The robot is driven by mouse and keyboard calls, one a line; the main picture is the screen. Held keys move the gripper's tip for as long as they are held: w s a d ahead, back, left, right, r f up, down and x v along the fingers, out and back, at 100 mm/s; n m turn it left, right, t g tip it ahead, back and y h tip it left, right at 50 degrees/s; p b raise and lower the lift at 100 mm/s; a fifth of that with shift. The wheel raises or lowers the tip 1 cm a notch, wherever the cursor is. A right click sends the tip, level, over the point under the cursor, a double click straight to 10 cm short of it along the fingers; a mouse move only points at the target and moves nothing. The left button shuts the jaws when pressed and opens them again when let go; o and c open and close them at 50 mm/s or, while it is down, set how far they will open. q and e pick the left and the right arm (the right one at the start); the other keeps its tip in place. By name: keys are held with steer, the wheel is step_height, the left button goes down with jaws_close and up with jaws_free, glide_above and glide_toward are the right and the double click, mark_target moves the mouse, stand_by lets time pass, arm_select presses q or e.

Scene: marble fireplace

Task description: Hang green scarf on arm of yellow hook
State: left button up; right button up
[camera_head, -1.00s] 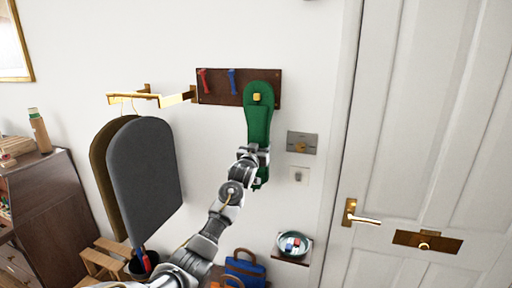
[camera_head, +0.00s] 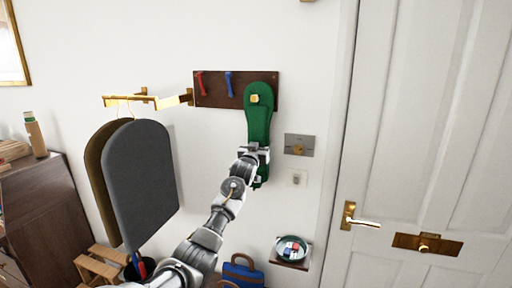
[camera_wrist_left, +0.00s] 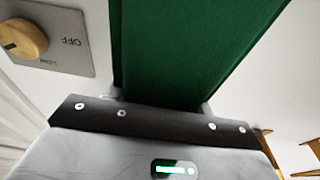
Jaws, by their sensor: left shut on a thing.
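The green scarf (camera_head: 258,122) hangs flat against the dark wooden hook board (camera_head: 211,90). The tip of the yellow hook (camera_head: 254,99) shows in front of the scarf's upper part, seemingly through an opening in it. My left gripper (camera_head: 256,152) is shut on the scarf's lower part, below the board. In the left wrist view the scarf (camera_wrist_left: 185,50) rises from between my jaws (camera_wrist_left: 155,112). A red hook (camera_head: 200,83) and a blue hook (camera_head: 229,84) sit further left on the board. My right gripper is not in view.
A dial plate (camera_head: 299,145) and a small switch (camera_head: 297,178) are on the wall right of the scarf. A white door (camera_head: 430,130) is at right.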

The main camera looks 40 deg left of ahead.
arm_select(q)
steer(key=shift+r, duration=0.1)
steer(key=shift+f, duration=0.25)
stand_by(0.3)
steer(key=shift+f+b, duration=0.3)
steer(key=shift+f, duration=0.2)
stand_by(0.6)
steer(key=o, duration=1.2)
steer(key=shift+c, duration=0.2)
steer(key=shift+f, duration=0.15)
